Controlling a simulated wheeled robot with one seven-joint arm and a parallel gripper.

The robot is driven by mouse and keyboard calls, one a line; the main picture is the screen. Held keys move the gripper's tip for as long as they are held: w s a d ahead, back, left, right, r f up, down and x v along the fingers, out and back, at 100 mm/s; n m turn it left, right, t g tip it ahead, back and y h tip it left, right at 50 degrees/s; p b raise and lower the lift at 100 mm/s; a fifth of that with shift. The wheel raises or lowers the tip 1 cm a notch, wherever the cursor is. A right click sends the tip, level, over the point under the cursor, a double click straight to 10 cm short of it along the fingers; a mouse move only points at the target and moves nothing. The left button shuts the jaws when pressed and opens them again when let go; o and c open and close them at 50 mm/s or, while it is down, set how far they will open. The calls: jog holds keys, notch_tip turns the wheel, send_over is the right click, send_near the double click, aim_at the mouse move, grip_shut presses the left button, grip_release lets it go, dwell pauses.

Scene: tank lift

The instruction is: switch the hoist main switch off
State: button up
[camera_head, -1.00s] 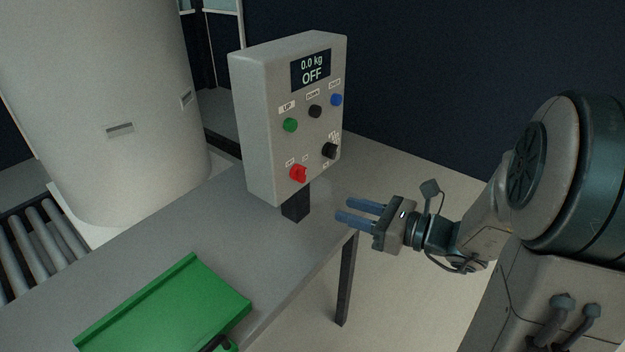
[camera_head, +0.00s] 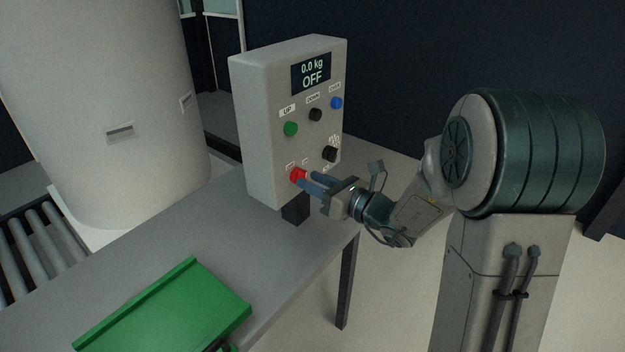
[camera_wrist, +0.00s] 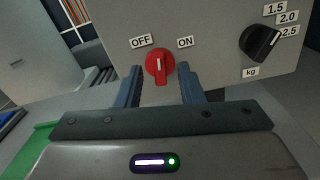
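The hoist main switch is a red rotary knob (camera_wrist: 159,66) low on the grey control box (camera_head: 258,130); it also shows in the head view (camera_head: 297,174). In the wrist view OFF is printed at its upper left and ON at its upper right. The knob's white mark looks about upright, between the labels. The box's display (camera_head: 311,73) reads 0.0 kg and OFF. My gripper (camera_wrist: 161,82) is open in front of the knob, one finger to each side with visible gaps. In the head view its fingertips (camera_head: 308,180) are close to the knob; contact cannot be told.
A black selector knob (camera_wrist: 260,42) marked in kg sits right of the switch. Green (camera_head: 290,129), black (camera_head: 315,114) and blue (camera_head: 336,103) buttons are above. A green tray (camera_head: 170,310) lies on the table (camera_head: 140,265); a large pale tank (camera_head: 100,110) stands behind left.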

jog(key=shift+w+a, duration=0.25)
jog(key=shift+a, duration=0.15)
grip_shut()
jog(key=shift+n+b, duration=1.1)
jog(key=shift+b, duration=0.65)
grip_release()
jog(key=shift+s+d, duration=0.1)
